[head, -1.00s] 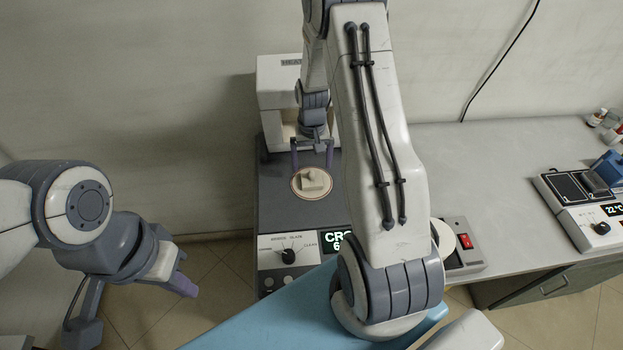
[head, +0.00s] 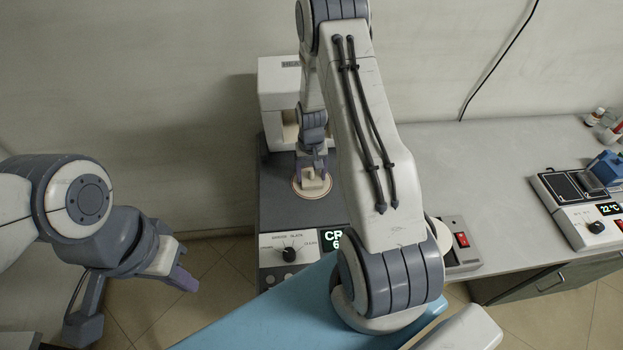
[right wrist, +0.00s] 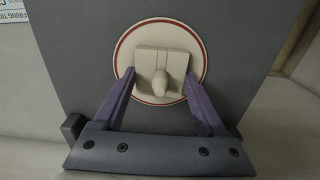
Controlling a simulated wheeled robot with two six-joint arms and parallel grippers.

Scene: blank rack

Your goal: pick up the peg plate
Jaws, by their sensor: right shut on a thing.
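The peg plate (head: 313,187) is a small cream block with a rounded peg standing up from it. It sits on a round cream disc with a red ring (head: 300,193) on the dark grey top of a machine. In the right wrist view the peg plate (right wrist: 151,61) lies between my purple fingers. My right gripper (head: 312,174) is down at the plate and shut on it; the plate still appears to be within the ring. My left gripper (head: 184,279) hangs empty over the floor at the left, and its finger gap is not clear.
A white press-like housing (head: 280,90) stands behind the disc. A dial and display panel (head: 289,250) is at the machine's front. The grey bench (head: 470,165) to the right is mostly clear, with a device (head: 585,215) and small bottles farther right.

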